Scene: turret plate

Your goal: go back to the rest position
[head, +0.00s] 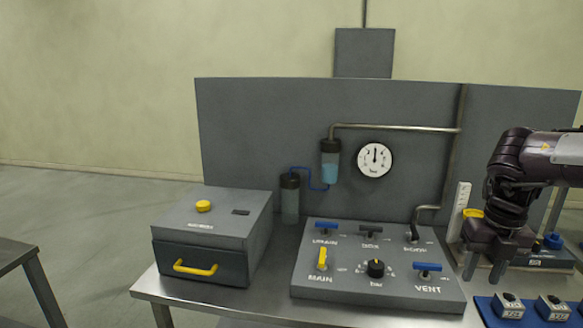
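My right gripper (482,274) hangs at the right, with its arm coming in from the right edge. Its two fingers point down and stand apart, with nothing seen between them. It appears in front of the area right of the sloped control panel (335,283), above the blue mat (487,308). Whether it touches anything there cannot be told for sure, but it looks free. My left gripper is not in view.
The panel carries a yellow MAIN lever (322,258), a black knob (375,268) and several blue or dark levers. A grey box (215,228) with a yellow handle stands left. A yellow part (473,213) and blue-knobbed device (552,241) are close to my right arm.

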